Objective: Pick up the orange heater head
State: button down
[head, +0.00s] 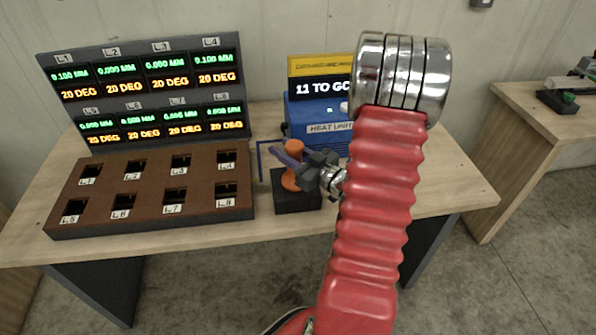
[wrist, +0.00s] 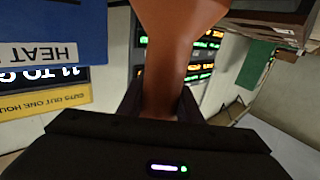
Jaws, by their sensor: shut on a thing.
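The orange heater head (head: 293,149) stands upright at a black block (head: 297,203) on the wooden table in the head view. My gripper (head: 289,165) reaches it from the right and is shut on its narrower middle part. In the wrist view the orange heater head (wrist: 172,40) fills the top centre, and my dark fingers (wrist: 158,100) lie on both sides of its neck.
A blue heat unit (head: 318,125) with a sign stands behind the gripper. A brown panel (head: 150,190) with labelled slots lies left of the black block, with a display board (head: 145,95) behind it. A second table (head: 540,110) is at the right. The table's right end is clear.

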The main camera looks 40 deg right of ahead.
jog(key=shift+r, duration=0.2)
notch_tip(320, 180, up, 10)
jog(key=shift+f, duration=0.15)
dwell(0.8)
dwell(0.5)
jog(key=shift+w, duration=0.1)
